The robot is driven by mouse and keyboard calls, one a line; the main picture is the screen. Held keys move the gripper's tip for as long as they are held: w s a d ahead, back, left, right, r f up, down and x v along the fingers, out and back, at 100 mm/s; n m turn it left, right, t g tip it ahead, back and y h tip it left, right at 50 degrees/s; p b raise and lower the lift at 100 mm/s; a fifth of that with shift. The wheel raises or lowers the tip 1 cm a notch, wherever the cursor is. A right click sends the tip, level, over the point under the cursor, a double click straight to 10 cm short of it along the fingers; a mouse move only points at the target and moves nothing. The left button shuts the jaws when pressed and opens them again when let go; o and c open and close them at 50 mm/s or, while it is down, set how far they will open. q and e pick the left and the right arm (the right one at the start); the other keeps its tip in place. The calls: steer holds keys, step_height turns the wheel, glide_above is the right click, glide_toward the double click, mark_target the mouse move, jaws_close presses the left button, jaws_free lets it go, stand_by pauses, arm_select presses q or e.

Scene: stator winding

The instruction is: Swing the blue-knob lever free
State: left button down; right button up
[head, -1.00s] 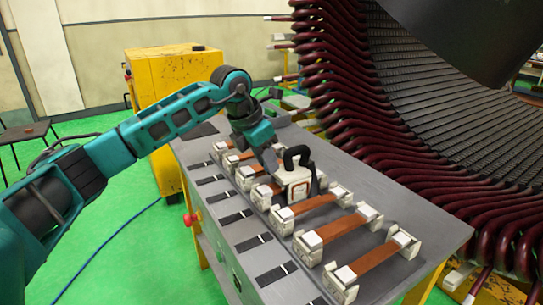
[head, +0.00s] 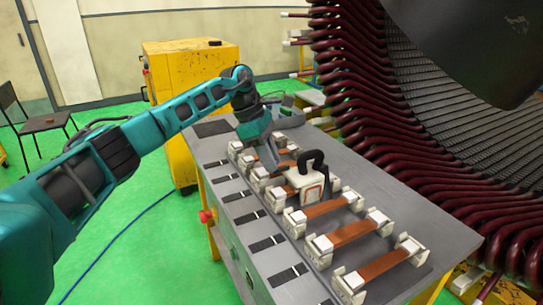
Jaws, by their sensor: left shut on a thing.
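My left gripper (head: 277,166) reaches down over the row of clamps, just left of a white boxy unit with a black loop handle (head: 305,180). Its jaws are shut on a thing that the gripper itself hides. I cannot make out a blue knob or its lever in this view. The white unit sits upright among the clamps, with an orange-brown outline on its front face. The gripper looks close to the unit's left side, but I cannot tell whether it touches it. My right gripper is not in view.
The grey workbench (head: 240,215) carries white clamp pairs bridged by copper-brown bars (head: 351,231). Dark pads line its left edge, with a red knob (head: 207,216) on its side. The large stator with dark red coils (head: 400,170) stands close at the right. A yellow cabinet (head: 185,70) stands behind.

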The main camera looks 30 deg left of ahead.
arm_select(q)
steer(key=shift+w+m, duration=0.1)
steer(key=shift+m, duration=0.3)
steer(key=c, duration=0.9)
jaws_free()
steer(key=shift+a, duration=0.1)
steer(key=shift+c, duration=0.2)
steer(key=v, duration=1.2)
steer(key=shift+a+r, duration=0.2)
steer(key=shift+r, duration=0.2)
